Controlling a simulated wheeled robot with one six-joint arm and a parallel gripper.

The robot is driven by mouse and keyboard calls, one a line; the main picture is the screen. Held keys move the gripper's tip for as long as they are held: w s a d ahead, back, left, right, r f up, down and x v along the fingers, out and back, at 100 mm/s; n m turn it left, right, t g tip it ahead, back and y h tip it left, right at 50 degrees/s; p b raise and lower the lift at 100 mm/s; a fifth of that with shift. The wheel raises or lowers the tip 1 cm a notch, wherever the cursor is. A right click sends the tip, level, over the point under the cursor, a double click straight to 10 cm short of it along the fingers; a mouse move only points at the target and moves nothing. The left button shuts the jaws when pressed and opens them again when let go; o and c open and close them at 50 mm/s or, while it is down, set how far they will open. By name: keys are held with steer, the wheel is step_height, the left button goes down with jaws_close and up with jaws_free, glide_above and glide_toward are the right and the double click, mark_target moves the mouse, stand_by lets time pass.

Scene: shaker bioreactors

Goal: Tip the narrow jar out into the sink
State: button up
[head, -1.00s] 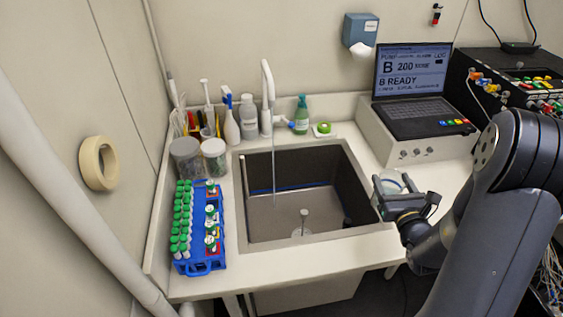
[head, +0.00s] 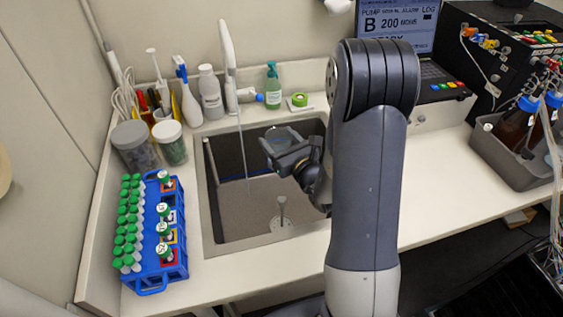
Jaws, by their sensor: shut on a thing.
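My gripper (head: 287,152) is over the right back part of the sink (head: 232,206), shut on a clear, bluish glass jar (head: 283,134). Only the jar's upper part shows above and behind the jaws; the rest is hidden by the gripper. I cannot tell its contents or whether it is tilted. My forearm covers the sink's right edge.
A tall white tap (head: 229,50) stands behind the sink, with a thin pale line below its spout. Bottles and two lidded jars (head: 134,146) stand back left. A blue rack (head: 153,277) of green-capped tubes is left. A grey bin (head: 503,163) with bottles is right.

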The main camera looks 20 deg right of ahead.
steer(key=shift+s+a+f+b, duration=0.2)
steer(key=shift+f+b, duration=0.4)
steer(key=shift+b, duration=0.25)
steer(key=shift+s+a+r+h+b, duration=0.1)
steer(key=shift+s+r+h+b, duration=0.15)
steer(key=shift+b, duration=0.4)
steer(key=s+r+m+h+b, duration=0.25)
steer(key=s+r+b, duration=0.3)
steer(key=s, duration=0.65)
steer(key=w, duration=0.9)
steer(key=d+f+m+p, duration=0.1)
steer(key=f+m+p, duration=0.1)
steer(key=m, duration=1)
steer(key=d+f+m+p, duration=0.2)
steer(key=m+p, duration=0.3)
steer(key=m, duration=0.6)
steer(key=shift+d+f+m+t, duration=0.25)
steer(key=shift+f+m+t, duration=0.15)
steer(key=shift+f, duration=0.45)
